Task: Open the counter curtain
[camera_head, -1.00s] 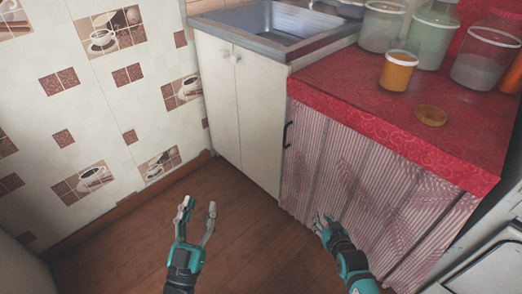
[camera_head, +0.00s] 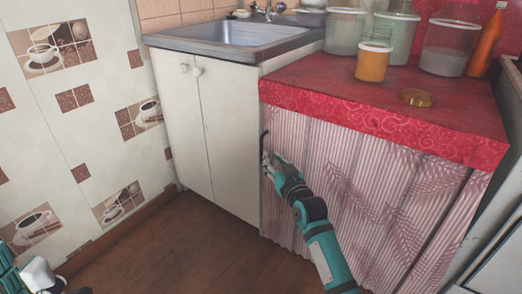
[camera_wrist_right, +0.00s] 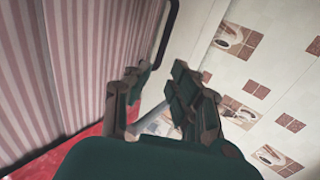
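The counter curtain (camera_head: 340,190), striped red and white with leaf shapes, hangs closed under the red counter. Its dark upright handle (camera_head: 264,142) is at the curtain's left edge, beside the white cabinet. My right gripper (camera_head: 270,160) is at the lower part of this handle. In the right wrist view, the right gripper (camera_wrist_right: 162,72) is open with a gap between its fingers. The handle (camera_wrist_right: 166,35) shows just beyond the fingertips, and I see no grip on it. My left arm (camera_head: 30,275) shows only partly at the lower left corner; its fingers are not clear.
The red-clothed counter (camera_head: 330,85) bears several jars and an orange bottle (camera_head: 485,45). A white sink cabinet (camera_head: 230,130) stands to the left of the curtain. The wooden floor (camera_head: 200,250) in front is clear. A tiled wall (camera_head: 80,130) is at the left.

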